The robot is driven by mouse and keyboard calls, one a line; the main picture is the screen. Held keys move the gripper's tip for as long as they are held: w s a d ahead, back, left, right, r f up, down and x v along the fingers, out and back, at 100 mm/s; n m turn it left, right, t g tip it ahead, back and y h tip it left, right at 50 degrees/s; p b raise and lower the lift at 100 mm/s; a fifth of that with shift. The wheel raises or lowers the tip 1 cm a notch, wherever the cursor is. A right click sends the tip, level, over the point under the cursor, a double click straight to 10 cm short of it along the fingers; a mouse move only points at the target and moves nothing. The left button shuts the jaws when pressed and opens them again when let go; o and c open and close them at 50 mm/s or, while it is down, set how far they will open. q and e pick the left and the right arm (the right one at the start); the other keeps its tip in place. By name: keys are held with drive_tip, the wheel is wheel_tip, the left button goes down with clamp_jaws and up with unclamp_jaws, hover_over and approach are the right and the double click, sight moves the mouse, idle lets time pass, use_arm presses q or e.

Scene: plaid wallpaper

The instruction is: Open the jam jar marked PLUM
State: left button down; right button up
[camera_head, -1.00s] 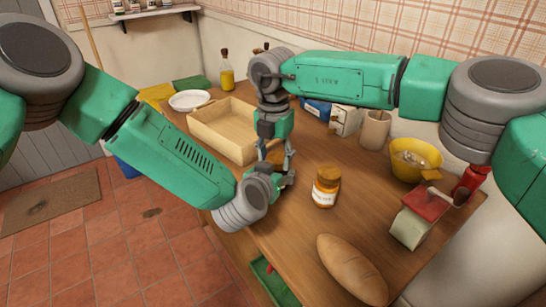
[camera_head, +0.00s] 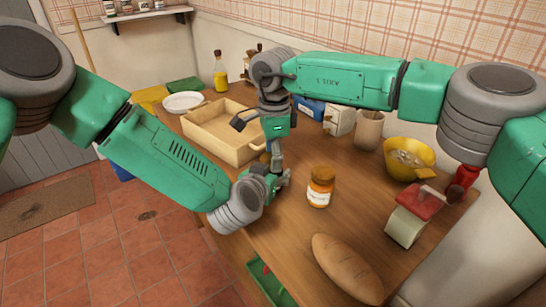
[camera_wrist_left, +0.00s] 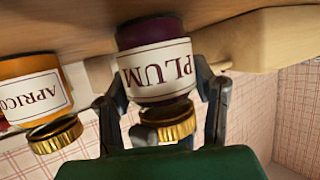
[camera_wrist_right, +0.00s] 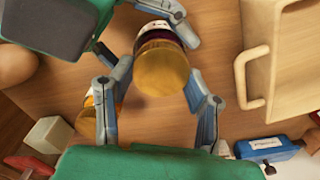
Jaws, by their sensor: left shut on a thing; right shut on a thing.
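The PLUM jar (camera_wrist_left: 155,62), with dark purple jam and a white label, shows upside down in the left wrist view. Its gold lid (camera_wrist_right: 161,68) is at the jar's top; I cannot tell whether it has loosened. My left gripper (camera_wrist_left: 165,105) is shut on the jar's body, one finger on each side. My right gripper (camera_wrist_right: 163,82) comes from above and is shut on the lid. In the head view my right gripper (camera_head: 272,160) is over my left gripper (camera_head: 278,182), and together they mostly hide the jar.
The APRICOT jar (camera_head: 320,192) stands close to the right. A wooden tray (camera_head: 195,138) lies behind left. A bread loaf (camera_head: 347,268), red-topped device (camera_head: 415,208), yellow bowl (camera_head: 408,165) and beige cup (camera_head: 369,130) are to the right.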

use_arm(q)
drive_tip(key=shift+s+d, duration=0.4)
drive_tip(key=shift+d, duration=0.15)
use_arm(e)
drive_tip(key=n, duration=0.3)
drive_tip(key=shift+w+a+r, duration=0.1)
drive_tip(key=shift+w+a, duration=0.1)
drive_tip(key=shift+w, duration=0.05)
use_arm(q)
drive_tip(key=shift+f, duration=0.1)
use_arm(e)
drive_tip(key=shift+s+r, duration=0.15)
drive_tip(key=shift+s, duration=0.1)
drive_tip(key=shift+a+r, duration=0.1)
drive_tip(key=shift+r, duration=0.15)
use_arm(q)
drive_tip(key=shift+a, duration=0.1)
use_arm(e)
drive_tip(key=shift+r, duration=0.35)
use_arm(q)
drive_tip(key=shift+w+a, duration=0.1)
drive_tip(key=shift+a, duration=0.05)
use_arm(e)
drive_tip(key=shift+s+r, duration=0.1)
drive_tip(key=shift+r, duration=0.25)
use_arm(q)
drive_tip(key=shift+w, duration=0.1)
use_arm(e)
drive_tip(key=shift+d+r, duration=0.1)
drive_tip(key=shift+d, duration=0.1)
